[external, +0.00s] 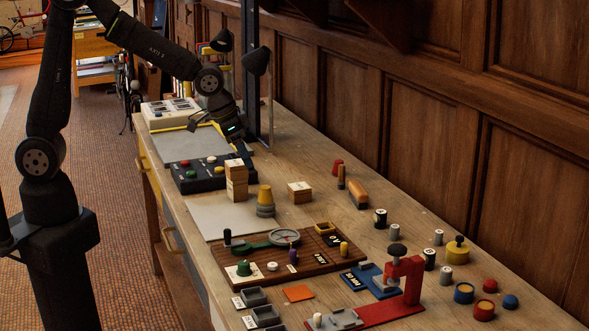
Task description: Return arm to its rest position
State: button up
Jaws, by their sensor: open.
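My black arm reaches from the left over the far part of the wooden table (420,215). My gripper (243,153) points down near the far end, behind the stacked wooden blocks (237,180) and beside the black button panel (190,178). Its jaws are open, and I see nothing held between them. The fingertips are small and dark here, so I cannot tell their exact height above the table.
A red press (405,283), a yellow-topped stack (265,200), a wooden block (300,192) and several small cylinders stand around. A dark post (251,70) rises close behind my gripper. Panelled wall borders the right.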

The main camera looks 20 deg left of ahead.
aim_at(261, 187)
jog(key=shift+r, duration=0.15)
jog(key=x, duration=1.2)
dwell(0.4)
